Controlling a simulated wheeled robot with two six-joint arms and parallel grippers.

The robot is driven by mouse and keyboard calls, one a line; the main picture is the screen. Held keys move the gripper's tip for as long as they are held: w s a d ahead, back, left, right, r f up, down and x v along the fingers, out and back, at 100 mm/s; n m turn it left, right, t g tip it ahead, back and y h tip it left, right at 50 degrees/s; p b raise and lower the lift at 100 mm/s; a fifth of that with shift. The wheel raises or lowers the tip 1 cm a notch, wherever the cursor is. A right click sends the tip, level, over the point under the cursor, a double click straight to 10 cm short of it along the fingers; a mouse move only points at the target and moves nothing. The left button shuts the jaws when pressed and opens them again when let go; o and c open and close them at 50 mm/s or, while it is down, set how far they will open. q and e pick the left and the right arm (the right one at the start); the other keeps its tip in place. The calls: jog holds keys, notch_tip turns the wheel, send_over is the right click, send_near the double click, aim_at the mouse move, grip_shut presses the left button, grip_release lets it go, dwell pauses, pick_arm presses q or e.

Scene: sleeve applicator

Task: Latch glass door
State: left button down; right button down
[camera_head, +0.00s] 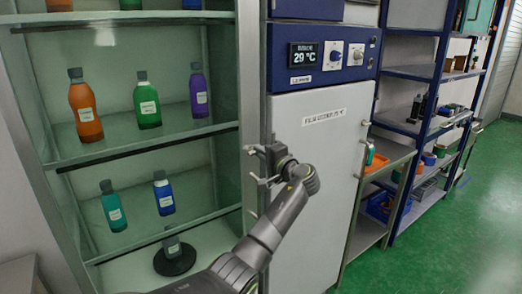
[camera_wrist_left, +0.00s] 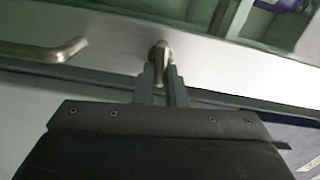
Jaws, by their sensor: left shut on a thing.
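The glass door (camera_head: 250,75) is the front of a tall cabinet with a pale metal frame at the left of the head view. Its frame also shows as a pale strip in the left wrist view (camera_wrist_left: 110,50). My left gripper (camera_head: 256,164) is at the right edge of this frame. In the left wrist view its fingers (camera_wrist_left: 161,70) are closed around a small metal latch knob (camera_wrist_left: 160,52). A curved metal handle (camera_wrist_left: 45,49) is on the same frame, left of the knob and apart from the fingers. My right gripper is not in view.
Several bottles, such as an orange one (camera_head: 85,108) and a green one (camera_head: 146,105), stand on the cabinet shelves. A white oven-like unit (camera_head: 315,190) with a temperature display (camera_head: 303,55) stands right beside the cabinet. Blue shelving (camera_head: 410,72) and open green floor (camera_head: 455,240) lie farther right.

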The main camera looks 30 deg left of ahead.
pick_arm(q)
jog(key=shift+m, duration=0.6)
jog(key=c, duration=1.5)
grip_release()
jog(key=shift+w+f, duration=0.1)
jog(key=shift+d, duration=0.1)
jog(key=b+v, duration=0.6)
jog(key=v, duration=1.1)
jog(key=shift+d, duration=0.15)
